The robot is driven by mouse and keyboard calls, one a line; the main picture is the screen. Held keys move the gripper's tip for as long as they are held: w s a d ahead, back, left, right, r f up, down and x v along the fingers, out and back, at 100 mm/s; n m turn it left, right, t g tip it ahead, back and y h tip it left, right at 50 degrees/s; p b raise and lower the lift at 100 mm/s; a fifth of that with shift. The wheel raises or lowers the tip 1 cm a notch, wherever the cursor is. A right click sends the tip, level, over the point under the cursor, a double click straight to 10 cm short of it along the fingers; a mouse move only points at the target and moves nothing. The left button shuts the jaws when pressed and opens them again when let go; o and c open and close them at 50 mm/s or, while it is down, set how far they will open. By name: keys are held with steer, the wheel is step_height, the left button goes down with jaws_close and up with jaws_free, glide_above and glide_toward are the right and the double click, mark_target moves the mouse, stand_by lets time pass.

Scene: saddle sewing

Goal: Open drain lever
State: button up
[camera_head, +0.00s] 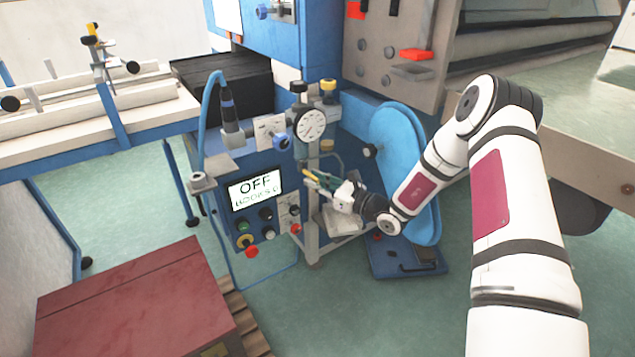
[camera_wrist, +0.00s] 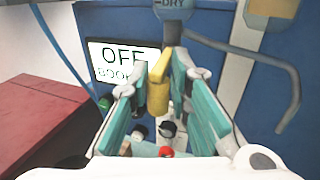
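My gripper (camera_head: 309,177) is at the front of the blue machine, beside its control panel. In the wrist view its two teal fingers (camera_wrist: 170,75) stand apart at the base and come close together toward the tips. A yellow handle (camera_wrist: 158,96), apparently the drain lever, hangs upright between them, nearer the left finger. It hangs below a blue-grey fitting marked "DRY" (camera_wrist: 173,8). I cannot tell whether the fingers press on it. In the head view the handle is small and partly hidden at the fingertips.
The panel's screen (camera_head: 255,189) reads "OFF", with knobs and a red button (camera_head: 252,252) below. A round gauge (camera_head: 310,124) stands above my gripper. A large blue disc (camera_head: 405,165) is close to my forearm. A dark red box (camera_head: 135,305) sits at the lower left.

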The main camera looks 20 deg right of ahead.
steer(key=shift+o, duration=1.4)
steer(key=shift+a, duration=0.3)
steer(key=shift+d, duration=0.15)
steer(key=v, duration=1.2)
steer(key=shift+r, duration=0.1)
